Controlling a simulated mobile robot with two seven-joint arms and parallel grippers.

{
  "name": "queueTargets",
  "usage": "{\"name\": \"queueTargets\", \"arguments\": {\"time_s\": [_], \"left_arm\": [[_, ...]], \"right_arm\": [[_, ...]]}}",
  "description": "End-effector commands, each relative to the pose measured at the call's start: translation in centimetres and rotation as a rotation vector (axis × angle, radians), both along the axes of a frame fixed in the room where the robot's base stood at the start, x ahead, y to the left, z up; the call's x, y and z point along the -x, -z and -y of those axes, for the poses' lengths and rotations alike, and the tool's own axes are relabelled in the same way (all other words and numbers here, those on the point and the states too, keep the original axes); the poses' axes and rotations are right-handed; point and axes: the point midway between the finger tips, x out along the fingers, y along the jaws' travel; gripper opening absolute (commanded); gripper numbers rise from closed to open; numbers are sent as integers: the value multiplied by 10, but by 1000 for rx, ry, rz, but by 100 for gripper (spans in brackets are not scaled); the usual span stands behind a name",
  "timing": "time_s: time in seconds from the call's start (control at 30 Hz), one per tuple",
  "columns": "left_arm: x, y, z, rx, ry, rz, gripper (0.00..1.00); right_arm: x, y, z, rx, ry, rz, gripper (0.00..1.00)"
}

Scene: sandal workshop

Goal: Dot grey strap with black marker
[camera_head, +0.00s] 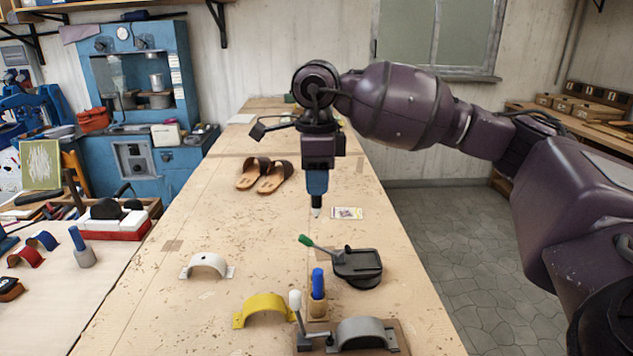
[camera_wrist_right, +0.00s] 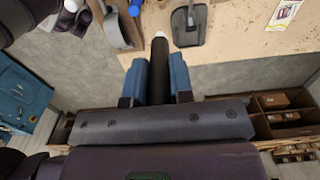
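The grey strap (camera_head: 365,330) is an arched piece on a wooden base at the front of the bench. A toggle clamp with a white-tipped handle (camera_head: 295,301) stands at its left. In the right wrist view the strap (camera_wrist_right: 116,28) shows at the upper left. My right gripper (camera_head: 317,184) points down over the bench, behind the strap. It is shut on the black marker, whose dark body (camera_wrist_right: 159,70) shows between the blue fingers in the wrist view. The marker's pale tip (camera_head: 316,212) points down, apart from the strap. My left gripper is not in view.
A blue pen-like piece in a wooden holder (camera_head: 318,305) stands behind the strap. A black device with a green-tipped lever (camera_head: 358,268), a yellow strap (camera_head: 264,309) and a white strap (camera_head: 208,263) are nearby. Sandals (camera_head: 265,175) and a card (camera_head: 347,213) lie farther back.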

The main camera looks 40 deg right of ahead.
Motion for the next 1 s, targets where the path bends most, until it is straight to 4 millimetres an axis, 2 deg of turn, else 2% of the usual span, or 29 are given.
{"name": "queueTargets", "arguments": {"time_s": [0.1,0.27,1.0], "left_arm": [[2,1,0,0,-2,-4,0],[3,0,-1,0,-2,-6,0],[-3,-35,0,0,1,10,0]], "right_arm": [[0,0,0,0,0,0,8],[0,-2,0,1,0,1,8],[0,-55,0,-1,0,1,8]]}}
